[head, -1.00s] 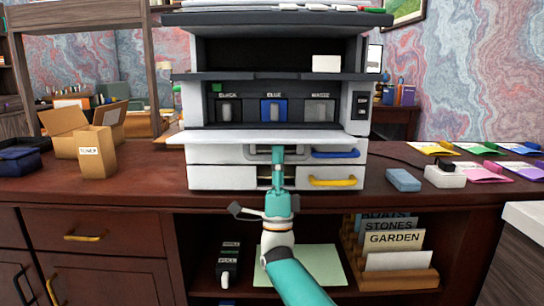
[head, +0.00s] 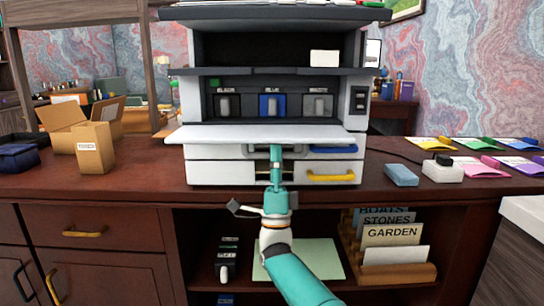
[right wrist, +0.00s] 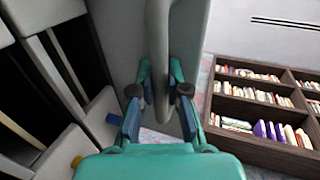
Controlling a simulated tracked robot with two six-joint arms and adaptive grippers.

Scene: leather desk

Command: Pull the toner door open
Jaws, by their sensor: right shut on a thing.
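The toner door (head: 225,134) is a pale panel folded out toward me, nearly flat, below the slots of the printer (head: 355,80). Its recess shows black, blue (head: 272,105) and grey cartridges under labels. My right gripper (head: 275,152) is under the door's front middle. In the right wrist view, my right gripper (right wrist: 160,95) has its fingers either side of a grey bar handle (right wrist: 158,50) on the door's outer face and is shut on it. My left gripper is not in view.
Below the door are drawers with blue (head: 335,149) and yellow (head: 330,177) handles. A cardboard toner box (head: 94,148) stands at left on the desk. A blue block (head: 401,175) and a white plug block (head: 443,172) lie at right.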

